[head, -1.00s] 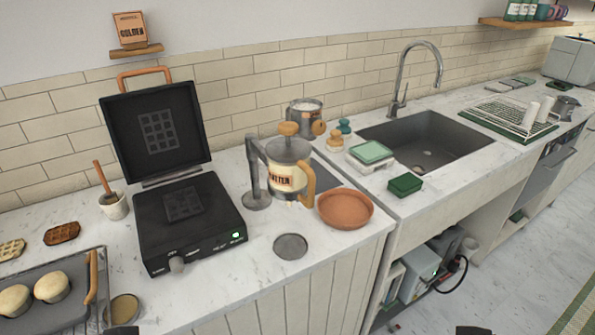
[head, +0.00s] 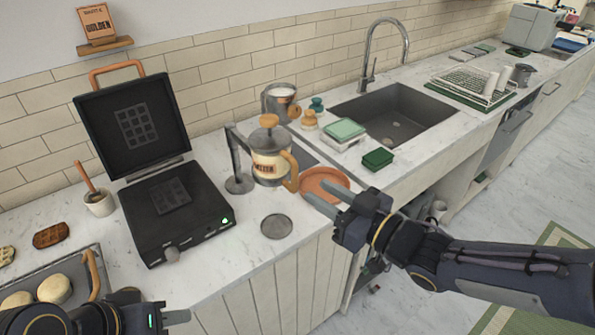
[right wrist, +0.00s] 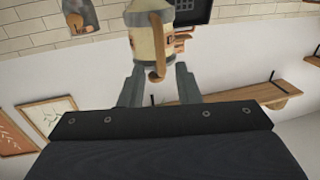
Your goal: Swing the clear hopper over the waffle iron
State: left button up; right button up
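The clear hopper (head: 268,155) hangs on a grey swing arm and post (head: 238,182), to the right of the waffle iron (head: 176,212). It has an orange knob on top and an orange handle (head: 291,172) on its right side. The iron's lid stands open and a green light shows on its front. My right gripper (head: 328,206) is open and empty, in front of and right of the handle, over the terracotta dish. In the right wrist view the handle (right wrist: 157,48) appears between the open fingers, apparently beyond them. My left gripper (head: 180,318) is at the lower left, partly cut off.
A terracotta dish (head: 324,182) sits under the right fingertips. A round grey disc (head: 276,226) lies on the counter before the hopper. A metal pitcher (head: 279,101) stands behind it. A tray (head: 88,299) with buns is at lower left.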

aim_at(297, 178)
jog(key=x, duration=0.7)
jog(key=shift+w+a+p, duration=0.15)
jog(key=shift+a+p, duration=0.15)
jog(key=shift+p, duration=0.1)
grip_shut()
